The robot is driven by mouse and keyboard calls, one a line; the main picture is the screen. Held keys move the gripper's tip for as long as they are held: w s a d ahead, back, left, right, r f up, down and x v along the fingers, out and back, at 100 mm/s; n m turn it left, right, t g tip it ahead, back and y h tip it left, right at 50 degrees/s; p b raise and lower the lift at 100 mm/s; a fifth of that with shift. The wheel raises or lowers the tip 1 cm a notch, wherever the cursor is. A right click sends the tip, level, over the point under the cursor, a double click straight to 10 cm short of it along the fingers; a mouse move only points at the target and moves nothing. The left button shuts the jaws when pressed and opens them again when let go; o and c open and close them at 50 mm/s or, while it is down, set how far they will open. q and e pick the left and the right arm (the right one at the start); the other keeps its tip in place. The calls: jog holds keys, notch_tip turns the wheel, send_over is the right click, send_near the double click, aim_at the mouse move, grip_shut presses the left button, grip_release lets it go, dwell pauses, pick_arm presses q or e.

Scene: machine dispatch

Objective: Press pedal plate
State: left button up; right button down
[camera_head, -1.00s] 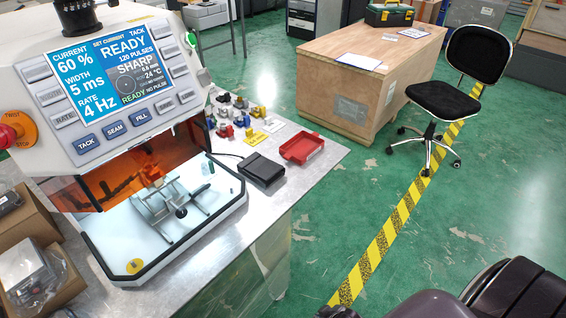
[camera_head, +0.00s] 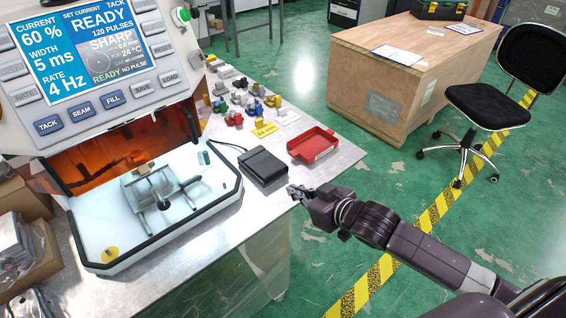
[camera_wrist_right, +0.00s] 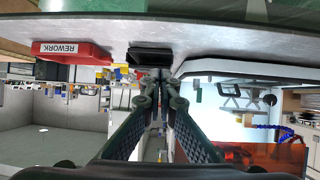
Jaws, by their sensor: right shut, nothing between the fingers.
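The pedal (camera_head: 264,166) is a black box with a flat top plate on the metal table, with a cable running from its back toward the machine. It also shows in the right wrist view (camera_wrist_right: 150,56), just beyond the fingertips. My right gripper (camera_head: 294,190) is shut and empty, at the table's front edge, to the right of and nearer than the pedal, apart from it. In the right wrist view, its two fingers (camera_wrist_right: 158,92) meet at the tips. My left gripper does not show.
A red tray (camera_head: 313,145), marked REWORK in the wrist view, lies right of the pedal. Several small coloured parts (camera_head: 238,105) stand behind. The machine's white work tray (camera_head: 160,205) is at left, its screen (camera_head: 85,45) reading READY. A wooden crate (camera_head: 400,80) and chair (camera_head: 490,105) stand on the floor.

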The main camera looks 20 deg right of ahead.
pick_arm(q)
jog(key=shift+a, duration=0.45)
pick_arm(e)
jog(key=w+d+r+t+y, duration=0.1)
jog(key=w+d+r, duration=0.1)
jog(key=w+r, duration=0.2)
jog(key=shift+w+r, duration=0.15)
jog(key=shift+r, duration=0.6)
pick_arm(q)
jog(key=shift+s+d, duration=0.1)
pick_arm(e)
jog(key=shift+a, duration=0.1)
jog(key=p, duration=0.1)
send_over(275, 170)
notch_tip(275, 170, down, 3)
jog(key=shift+w+f, duration=0.1)
jog(key=shift+w, duration=0.05)
notch_tip(275, 170, down, 3)
jog(key=shift+a+r+p, duration=0.1)
jog(key=shift+r+p, duration=0.05)
jog(key=shift+p, duration=0.15)
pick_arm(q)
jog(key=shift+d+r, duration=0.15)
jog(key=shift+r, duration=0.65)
pick_arm(e)
jog(key=shift+s+f, duration=0.2)
jog(key=shift+f, duration=0.55)
